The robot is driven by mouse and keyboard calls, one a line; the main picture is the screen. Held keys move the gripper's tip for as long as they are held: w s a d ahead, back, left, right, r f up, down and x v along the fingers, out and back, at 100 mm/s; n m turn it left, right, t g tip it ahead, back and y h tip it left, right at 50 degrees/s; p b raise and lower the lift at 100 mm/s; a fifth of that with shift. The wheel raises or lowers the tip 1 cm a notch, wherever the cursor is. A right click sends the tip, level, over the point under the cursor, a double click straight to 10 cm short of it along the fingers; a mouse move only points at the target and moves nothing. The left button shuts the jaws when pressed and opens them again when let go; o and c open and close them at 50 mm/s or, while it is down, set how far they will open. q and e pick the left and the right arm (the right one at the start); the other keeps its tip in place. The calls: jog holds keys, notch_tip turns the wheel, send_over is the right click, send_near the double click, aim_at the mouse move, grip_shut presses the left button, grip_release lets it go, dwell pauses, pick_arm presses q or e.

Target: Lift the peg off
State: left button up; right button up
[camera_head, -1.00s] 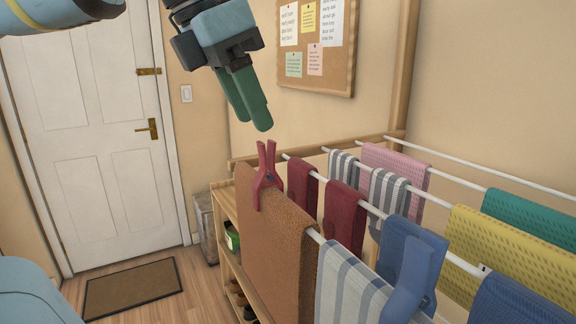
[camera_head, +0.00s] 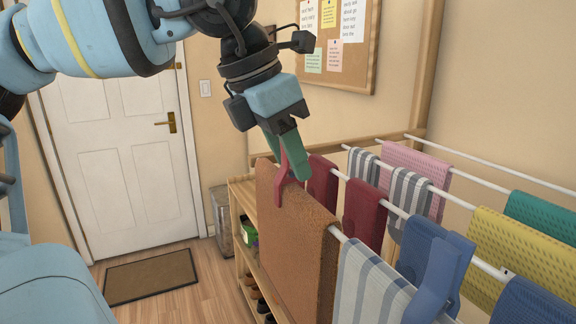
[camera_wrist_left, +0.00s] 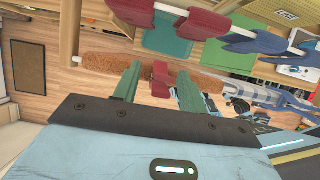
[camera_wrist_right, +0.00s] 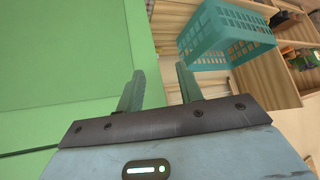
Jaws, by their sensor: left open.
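In the left wrist view the red peg (camera_wrist_left: 160,76) lies between the open green fingers (camera_wrist_left: 160,88), with a gap visible on each side. My right gripper (camera_wrist_right: 160,84) shows only in its own wrist view, fingers apart with nothing between them.
A wooden shelf (camera_head: 243,195) stands behind. In the right wrist view are a green surface (camera_wrist_right: 60,60) and a teal basket (camera_wrist_right: 215,35).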

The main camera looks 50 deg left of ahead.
pick_arm(q)
jog(key=shift+w+d+f, duration=0.1)
jog(key=shift+f, duration=0.15)
grip_shut()
jog(key=shift+r, duration=0.15)
notch_tip(320, 180, up, 10)
jog(key=shift+f, duration=0.1)
dwell(0.5)
